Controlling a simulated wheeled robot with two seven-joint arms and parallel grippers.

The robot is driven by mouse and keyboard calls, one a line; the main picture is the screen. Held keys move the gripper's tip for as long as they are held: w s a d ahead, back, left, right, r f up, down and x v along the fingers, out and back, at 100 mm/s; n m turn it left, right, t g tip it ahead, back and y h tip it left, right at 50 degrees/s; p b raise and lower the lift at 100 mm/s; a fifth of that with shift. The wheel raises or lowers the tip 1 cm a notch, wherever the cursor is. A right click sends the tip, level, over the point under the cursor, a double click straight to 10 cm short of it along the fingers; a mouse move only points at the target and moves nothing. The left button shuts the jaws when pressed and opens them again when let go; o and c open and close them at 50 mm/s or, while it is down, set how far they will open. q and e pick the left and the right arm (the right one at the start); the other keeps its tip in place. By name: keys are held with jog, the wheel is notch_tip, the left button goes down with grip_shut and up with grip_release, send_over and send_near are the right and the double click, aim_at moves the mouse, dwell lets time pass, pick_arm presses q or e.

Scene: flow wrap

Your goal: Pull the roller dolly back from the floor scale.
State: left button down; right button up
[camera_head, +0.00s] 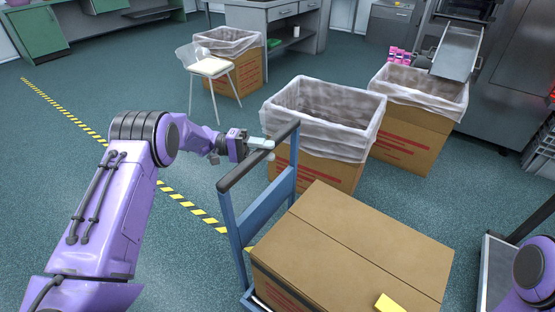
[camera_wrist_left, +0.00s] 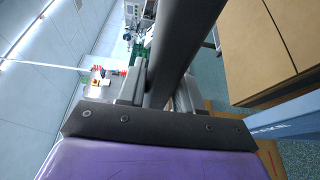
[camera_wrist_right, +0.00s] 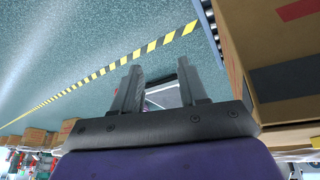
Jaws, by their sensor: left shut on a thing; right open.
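The dolly is a blue upright frame (camera_head: 266,207) with a dark handle bar (camera_head: 258,157); it carries a large closed cardboard box (camera_head: 350,240) with a yellow note on top. A grey plate with a dark rim (camera_head: 497,270), possibly the floor scale, shows at the lower right, partly hidden by my right arm. My right gripper (camera_wrist_right: 160,92) is open and empty in the right wrist view.
Two lined cardboard bins (camera_head: 320,115) (camera_head: 415,110) stand just beyond the dolly, the nearer close to its frame. A white chair (camera_head: 208,68) and another bin (camera_head: 238,50) are farther back. Yellow-black floor tape (camera_head: 70,115) runs along the left; the floor there is clear.

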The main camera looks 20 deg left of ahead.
pick_arm(q)
jog(key=shift+w+a, duration=0.1)
jog(key=shift+a, duration=0.45)
jog(key=c, duration=0.8)
grip_release()
jog(key=shift+c, duration=0.2)
jog(key=s+a+b, duration=0.1)
jog(key=s+a, duration=0.1)
jog(key=a, duration=0.8)
jog(key=shift+a, duration=0.15)
